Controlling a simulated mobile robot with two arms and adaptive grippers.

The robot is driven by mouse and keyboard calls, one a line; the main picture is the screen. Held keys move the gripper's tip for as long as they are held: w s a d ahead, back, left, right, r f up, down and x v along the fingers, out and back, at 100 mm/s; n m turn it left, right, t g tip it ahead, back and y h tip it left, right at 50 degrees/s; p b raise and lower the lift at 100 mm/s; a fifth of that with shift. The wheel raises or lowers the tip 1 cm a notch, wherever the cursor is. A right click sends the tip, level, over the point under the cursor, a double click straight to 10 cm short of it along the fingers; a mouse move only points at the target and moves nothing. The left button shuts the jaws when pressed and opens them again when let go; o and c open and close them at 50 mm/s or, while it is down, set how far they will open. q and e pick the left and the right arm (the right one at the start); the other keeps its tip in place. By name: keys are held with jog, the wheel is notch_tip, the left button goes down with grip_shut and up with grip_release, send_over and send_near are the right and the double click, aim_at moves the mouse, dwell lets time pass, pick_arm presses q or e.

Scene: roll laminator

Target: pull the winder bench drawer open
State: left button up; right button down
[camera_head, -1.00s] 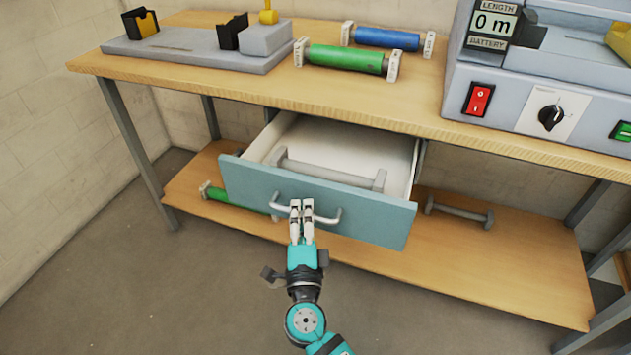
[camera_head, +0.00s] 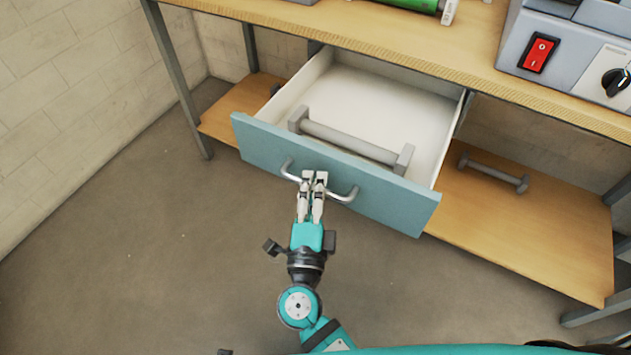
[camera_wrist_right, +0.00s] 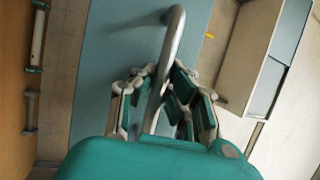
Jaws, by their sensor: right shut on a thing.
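The winder bench drawer (camera_head: 385,196) has a teal front and a pale inside, and stands well out from under the bench top. A grey bar with block ends (camera_head: 350,140) lies inside it, behind the front. My right gripper (camera_head: 314,178) is shut on the silver drawer handle (camera_head: 343,194), near its middle. In the right wrist view the handle (camera_wrist_right: 172,50) runs between the two fingers (camera_wrist_right: 165,95), with the teal drawer front (camera_wrist_right: 115,50) behind. My left gripper is not in view.
The wooden bench top (camera_head: 470,65) carries a grey machine with a red switch (camera_head: 540,52) at right. Below, a wooden shelf (camera_head: 530,225) holds another grey bar (camera_head: 493,172). The floor (camera_head: 130,270) in front is clear.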

jog(key=c, duration=1.3)
grip_release()
jog(key=shift+f, duration=0.1)
jog(key=shift+c, duration=0.2)
jog(key=shift+s, duration=0.1)
jog(key=v, duration=1.1)
jog(key=shift+s, duration=0.4)
jog(key=shift+a+f, duration=0.1)
